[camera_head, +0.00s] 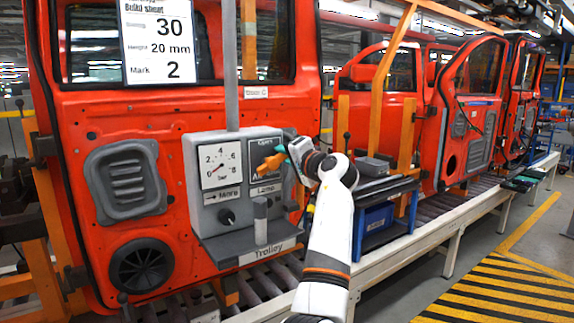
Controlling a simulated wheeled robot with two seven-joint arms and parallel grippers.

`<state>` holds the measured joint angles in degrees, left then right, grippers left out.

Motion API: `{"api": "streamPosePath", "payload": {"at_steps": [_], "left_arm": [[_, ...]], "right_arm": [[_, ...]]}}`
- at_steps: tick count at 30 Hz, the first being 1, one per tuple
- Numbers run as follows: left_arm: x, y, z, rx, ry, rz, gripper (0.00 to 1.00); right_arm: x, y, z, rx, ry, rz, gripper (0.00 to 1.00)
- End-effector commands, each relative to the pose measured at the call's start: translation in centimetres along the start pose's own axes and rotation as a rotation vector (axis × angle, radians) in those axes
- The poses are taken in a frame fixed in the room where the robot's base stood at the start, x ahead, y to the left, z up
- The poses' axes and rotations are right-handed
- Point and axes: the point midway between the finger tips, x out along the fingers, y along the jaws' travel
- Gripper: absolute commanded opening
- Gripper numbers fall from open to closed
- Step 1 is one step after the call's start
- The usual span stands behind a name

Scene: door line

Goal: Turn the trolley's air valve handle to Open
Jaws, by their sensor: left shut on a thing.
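The trolley's grey control box (193,160), its shelf labelled "Trolley", stands in front of a red door. An orange valve handle (271,161) is at the box's upper right, over a dark plate with the word "Open" near its top. My left gripper (283,153) reaches it from the right and is shut on the handle. The fingertips and part of the handle and plate are hard to make out. My right gripper is not in view.
A black knob (227,217) and a grey upright cylinder (261,220) are below the gauge and handle. A "Lamp" label (264,190) is under the plate. A dark trolley with a blue bin (376,218) stands right of my arm. Striped floor (500,290) at right is clear.

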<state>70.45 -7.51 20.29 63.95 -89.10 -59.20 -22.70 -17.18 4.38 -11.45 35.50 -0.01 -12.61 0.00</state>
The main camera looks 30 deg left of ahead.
Motion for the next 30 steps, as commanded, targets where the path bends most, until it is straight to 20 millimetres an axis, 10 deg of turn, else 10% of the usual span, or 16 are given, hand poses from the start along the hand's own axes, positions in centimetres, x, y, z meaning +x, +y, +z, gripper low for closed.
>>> {"api": "streamPosePath", "payload": {"at_steps": [30], "left_arm": [[0.1,3.3,-1.9,-0.935,0.001,0.002,0.0]], "right_arm": [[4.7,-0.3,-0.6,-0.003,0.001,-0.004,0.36]]}}
